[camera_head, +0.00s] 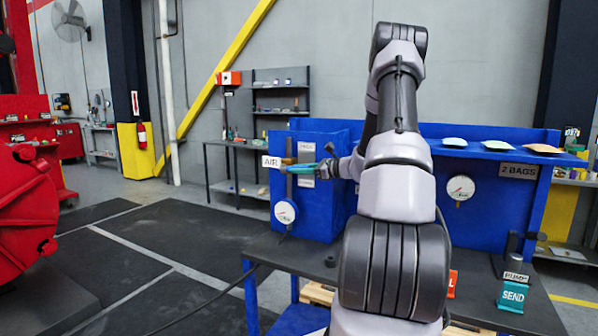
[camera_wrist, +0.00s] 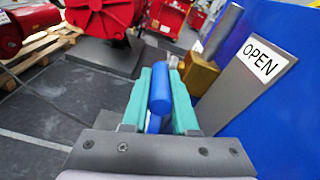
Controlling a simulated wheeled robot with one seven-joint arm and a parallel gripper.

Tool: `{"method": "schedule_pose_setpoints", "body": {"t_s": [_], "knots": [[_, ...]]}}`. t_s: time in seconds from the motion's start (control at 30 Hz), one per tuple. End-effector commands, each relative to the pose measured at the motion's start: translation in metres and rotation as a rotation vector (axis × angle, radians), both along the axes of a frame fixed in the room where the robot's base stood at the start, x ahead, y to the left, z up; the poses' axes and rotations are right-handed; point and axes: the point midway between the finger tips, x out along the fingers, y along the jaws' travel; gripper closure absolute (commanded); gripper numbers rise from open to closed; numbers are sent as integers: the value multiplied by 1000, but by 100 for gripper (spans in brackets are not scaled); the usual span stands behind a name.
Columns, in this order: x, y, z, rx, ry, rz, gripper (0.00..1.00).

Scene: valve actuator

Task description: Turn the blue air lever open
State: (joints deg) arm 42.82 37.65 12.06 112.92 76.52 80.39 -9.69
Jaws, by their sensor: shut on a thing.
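The blue air lever (camera_wrist: 160,92) shows in the wrist view as a rounded blue handle between the two teal fingers of my gripper (camera_wrist: 163,100). The fingers are closed around it. A brass valve body (camera_wrist: 199,73) is just beyond, against a grey plate. An OPEN label (camera_wrist: 262,60) is on that plate at the right. In the head view my gripper (camera_head: 328,168) reaches left to the front of the blue cabinet (camera_head: 324,210), beside the AIR sign (camera_head: 271,162). The lever is mostly hidden by the fingers there.
A round gauge (camera_head: 286,212) sits below the valve. A second gauge (camera_head: 460,188), a teal SEND button (camera_head: 513,294) and a PUMP sign (camera_head: 516,277) are at the right. Red machinery (camera_head: 25,215) stands at the left.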

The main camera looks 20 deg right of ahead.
Motion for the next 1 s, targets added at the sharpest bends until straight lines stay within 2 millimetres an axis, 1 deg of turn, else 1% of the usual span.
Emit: {"method": "schedule_pose_setpoints", "body": {"t_s": [0.03, 0.1, 0.4, 0.53, 0.67, 0.9, 1.0], "knots": [[0, 0, 0, 1, 1, 0, 66], [0, 0, 0, 1, 1, 0, 44], [-1, -1, 0, 1, 0, -1, 44], [-8, -7, 1, 0, -1, -2, 44], [-25, -21, 4, 1, 1, -4, 44], [-63, -50, 10, 0, 0, -4, 44], [-74, -59, 12, 2, 0, -3, 44]]}}
